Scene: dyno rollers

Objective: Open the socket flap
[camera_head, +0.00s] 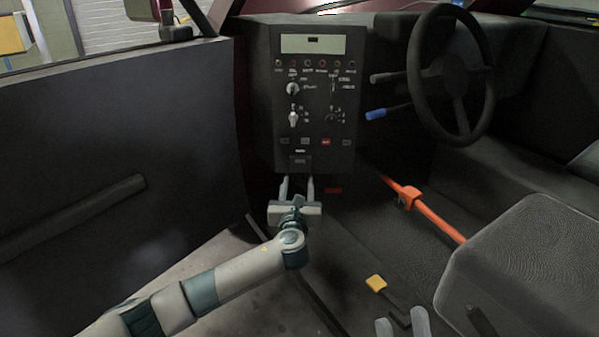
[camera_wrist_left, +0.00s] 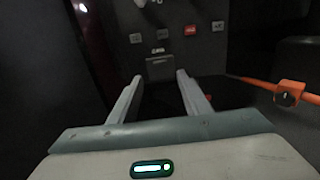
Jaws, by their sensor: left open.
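The socket flap (camera_head: 300,160) is a small dark rectangular cover low on the black control panel (camera_head: 264,110), below a row of small buttons. It looks shut. In the left wrist view the flap (camera_wrist_left: 160,68) lies just beyond the gap between my fingers. My left gripper (camera_head: 297,181) is open and empty, just below the flap and pointing up at it; its two grey fingers are apart in the wrist view (camera_wrist_left: 160,80). I cannot tell whether a finger touches the flap. My right gripper (camera_head: 402,323) shows only its fingertips at the bottom edge, apart.
A steering wheel (camera_head: 451,74) and a blue-tipped lever (camera_head: 376,114) are right of the panel. An orange bar (camera_head: 436,217) slants towards a grey seat (camera_head: 530,255). A yellow-topped lever (camera_head: 376,283) stands near my right gripper. A dark door (camera_head: 110,150) fills the left.

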